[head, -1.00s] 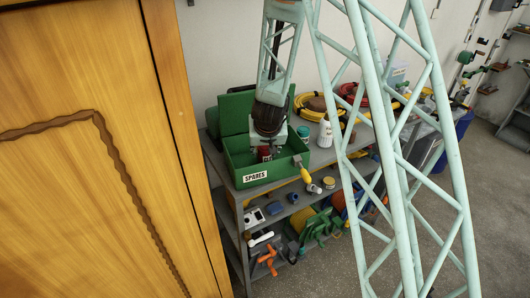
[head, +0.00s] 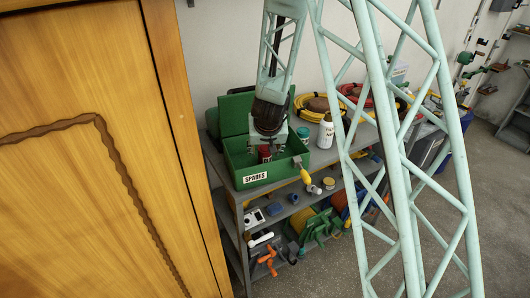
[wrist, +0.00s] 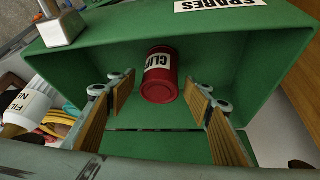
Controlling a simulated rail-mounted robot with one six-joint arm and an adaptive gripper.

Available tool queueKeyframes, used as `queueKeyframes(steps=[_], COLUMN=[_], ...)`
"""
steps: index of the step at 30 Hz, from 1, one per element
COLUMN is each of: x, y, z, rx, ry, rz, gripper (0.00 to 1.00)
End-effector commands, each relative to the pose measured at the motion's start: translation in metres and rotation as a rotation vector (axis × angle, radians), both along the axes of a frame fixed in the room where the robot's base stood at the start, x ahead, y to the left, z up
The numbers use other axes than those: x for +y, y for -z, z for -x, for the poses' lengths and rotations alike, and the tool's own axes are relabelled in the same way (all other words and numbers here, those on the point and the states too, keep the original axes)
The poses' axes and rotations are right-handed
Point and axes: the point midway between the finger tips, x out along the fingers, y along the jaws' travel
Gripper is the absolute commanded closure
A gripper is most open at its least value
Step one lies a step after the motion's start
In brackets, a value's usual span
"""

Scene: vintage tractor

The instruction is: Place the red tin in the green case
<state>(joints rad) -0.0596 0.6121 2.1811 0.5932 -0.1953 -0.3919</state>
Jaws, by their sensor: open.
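The red tin (head: 264,153) with a white label is inside the open green case (head: 283,173), which has a "SPARES" label on its front. In the wrist view the tin (wrist: 160,88) lies within the case walls (wrist: 105,38), between and beyond my fingertips. My gripper (wrist: 162,95) is open, with a gap on each side of the tin. In the head view my gripper (head: 266,140) hangs over the case. Its fingers are hard to make out there, and the tin's base is hidden by the front wall.
The case's raised lid (head: 235,112) stands behind it. A white bottle (head: 325,132) and coiled hoses (head: 352,92) are to the right on the grey shelf unit (head: 330,155). A wooden cabinet (head: 80,200) fills the left side. Bare floor lies at right.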

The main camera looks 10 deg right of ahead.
Motion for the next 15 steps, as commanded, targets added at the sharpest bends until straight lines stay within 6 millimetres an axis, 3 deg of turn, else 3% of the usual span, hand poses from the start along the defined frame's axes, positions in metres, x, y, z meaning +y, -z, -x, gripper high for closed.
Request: queueKeyframes(steps=[15], x=[0.005], y=[-0.055], z=[0.030], rx=[0.000], ry=[0.000], rz=[-0.001], gripper=[0.54])
